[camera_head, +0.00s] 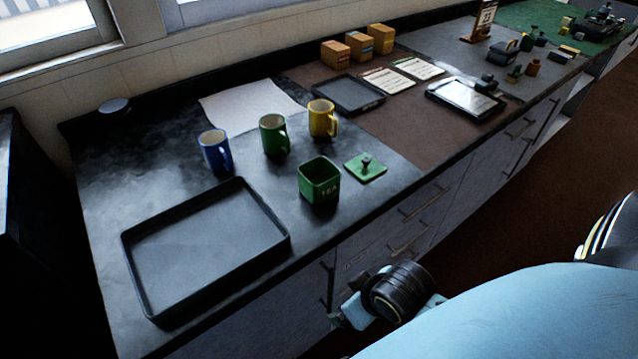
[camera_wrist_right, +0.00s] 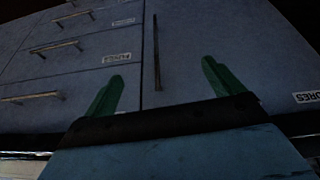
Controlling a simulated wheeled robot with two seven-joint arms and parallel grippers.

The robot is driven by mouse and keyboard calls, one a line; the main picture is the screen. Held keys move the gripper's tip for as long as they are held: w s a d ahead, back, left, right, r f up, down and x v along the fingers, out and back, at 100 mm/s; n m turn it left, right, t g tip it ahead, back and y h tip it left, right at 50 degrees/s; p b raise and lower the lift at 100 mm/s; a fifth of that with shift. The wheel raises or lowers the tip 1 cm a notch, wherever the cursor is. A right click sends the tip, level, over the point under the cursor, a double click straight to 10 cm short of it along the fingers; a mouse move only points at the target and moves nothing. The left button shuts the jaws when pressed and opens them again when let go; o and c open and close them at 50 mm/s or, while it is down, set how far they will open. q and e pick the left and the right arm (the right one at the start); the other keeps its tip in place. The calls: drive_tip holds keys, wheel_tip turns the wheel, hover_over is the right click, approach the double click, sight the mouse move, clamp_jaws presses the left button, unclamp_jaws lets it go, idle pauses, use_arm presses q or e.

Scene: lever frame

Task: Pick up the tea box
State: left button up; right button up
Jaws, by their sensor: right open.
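The tea box (camera_head: 319,188) is a green, square, open-topped container marked "TEA". It stands upright on the dark counter near the front edge. Its green lid (camera_head: 371,171) with a dark knob lies on the counter just right of it. My right gripper (camera_head: 342,304) is low in front of the counter, below the tea box and apart from it. In the right wrist view its two green fingers (camera_wrist_right: 160,75) are spread with nothing between them, facing the cabinet fronts. The tea box is not visible in that view. My left gripper is not in view.
Blue (camera_head: 215,150), green (camera_head: 274,134) and yellow (camera_head: 322,118) mugs stand behind the tea box. An empty black tray (camera_head: 283,243) lies to its left. Cabinet drawers with bar handles (camera_head: 409,240) front the counter. Small boxes (camera_head: 335,53) stand farther back.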

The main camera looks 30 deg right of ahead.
sight(328, 190)
drive_tip(key=w+d+r+m+t, duration=0.1)
drive_tip(key=w+d+r+t, duration=0.3)
drive_tip(key=r, duration=0.3)
drive_tip(key=w+d+r+t, duration=0.2)
drive_tip(key=w+r+t, duration=0.3)
drive_tip(key=w+r, duration=0.15)
drive_tip(key=shift+y, duration=0.3)
drive_tip(key=x, duration=0.7)
drive_tip(key=shift+w+d+b, duration=0.15)
drive_tip(key=shift+w+b, duration=0.15)
drive_tip(key=shift+w, duration=0.1)
drive_tip(key=x, duration=0.5)
drive_tip(key=shift+w+d+r+b, duration=0.1)
drive_tip(key=shift+r+b, duration=0.05)
drive_tip(key=shift+b, duration=0.15)
drive_tip(key=shift+r, duration=0.1)
drive_tip(key=c, duration=1.3)
